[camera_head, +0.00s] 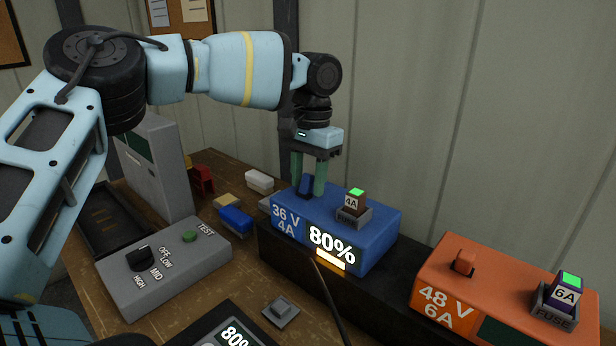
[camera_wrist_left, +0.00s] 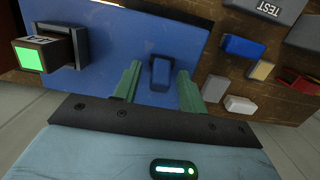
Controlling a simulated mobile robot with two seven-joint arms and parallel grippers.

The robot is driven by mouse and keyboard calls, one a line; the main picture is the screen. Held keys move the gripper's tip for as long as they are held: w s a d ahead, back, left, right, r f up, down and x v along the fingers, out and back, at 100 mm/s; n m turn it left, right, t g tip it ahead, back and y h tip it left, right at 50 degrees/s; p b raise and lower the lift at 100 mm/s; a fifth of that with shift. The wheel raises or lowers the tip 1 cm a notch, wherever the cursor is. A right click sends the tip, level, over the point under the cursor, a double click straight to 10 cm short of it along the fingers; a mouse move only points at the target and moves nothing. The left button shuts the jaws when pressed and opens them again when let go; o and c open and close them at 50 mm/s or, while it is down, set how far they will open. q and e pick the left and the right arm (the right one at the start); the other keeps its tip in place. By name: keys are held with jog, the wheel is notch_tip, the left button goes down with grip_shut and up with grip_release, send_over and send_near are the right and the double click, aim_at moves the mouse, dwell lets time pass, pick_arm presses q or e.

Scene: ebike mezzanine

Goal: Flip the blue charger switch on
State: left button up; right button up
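The blue charger (camera_head: 375,225) stands on a dark stand at the middle of the bench, marked 36 V 4A. Its display (camera_head: 332,243) is lit and reads 80%. Its blue switch (camera_head: 306,184) is a rocker on the top face and also shows in the left wrist view (camera_wrist_left: 160,73). My left gripper (camera_head: 308,188) points down over the charger. Its two green fingers are open, one on each side of the switch, with a gap on both sides in the wrist view. A 4A fuse (camera_head: 352,203) with a lit green top sits beside it. My right gripper is not seen.
The orange charger (camera_head: 500,277), 48 V 6A, with its own switch (camera_head: 463,262) and 6A fuse (camera_head: 567,290), stands at right. A grey dial box (camera_head: 175,275) is at left. Small blue (camera_head: 235,219) and white (camera_head: 259,181) blocks lie behind. The wall is close behind.

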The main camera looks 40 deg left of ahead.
pick_arm(q)
jog(key=r, duration=0.6)
jog(key=shift+w+r, duration=0.3)
jog(key=shift+r, duration=0.55)
